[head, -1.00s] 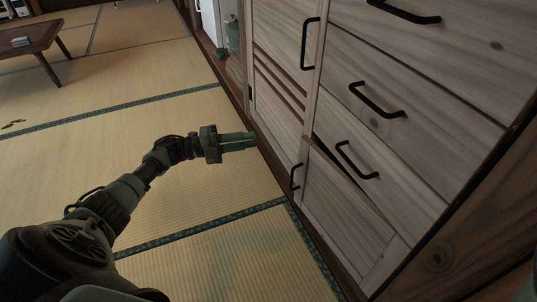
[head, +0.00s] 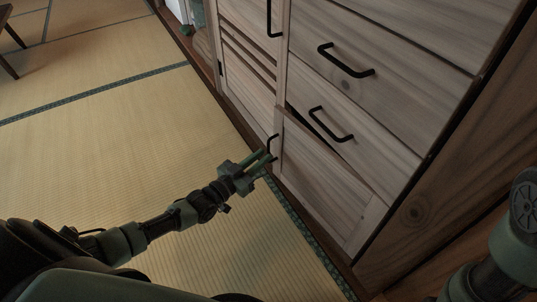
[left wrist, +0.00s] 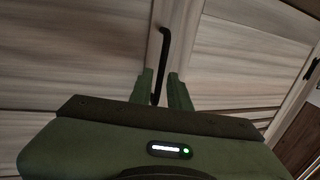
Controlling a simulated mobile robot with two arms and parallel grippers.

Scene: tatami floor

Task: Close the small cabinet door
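The small cabinet door (head: 325,185) is the light wood panel low on the cabinet, below the drawers. A dark wedge-shaped gap shows along its top edge, so it stands slightly ajar. Its black handle (head: 272,145) is at the door's left edge. My left gripper (head: 264,161) is at this handle, with its green fingers apart. In the left wrist view the black handle (left wrist: 164,50) runs down between the two fingertips (left wrist: 160,80); I cannot tell whether they touch it. My right gripper is out of view; only part of my right arm shows at the right.
Drawers with black handles (head: 345,62) are above the small door. A slatted door (head: 245,75) is to its left. Tatami floor (head: 110,140) lies open to the left of the cabinet. A low table's edge (head: 8,40) shows at the far upper left.

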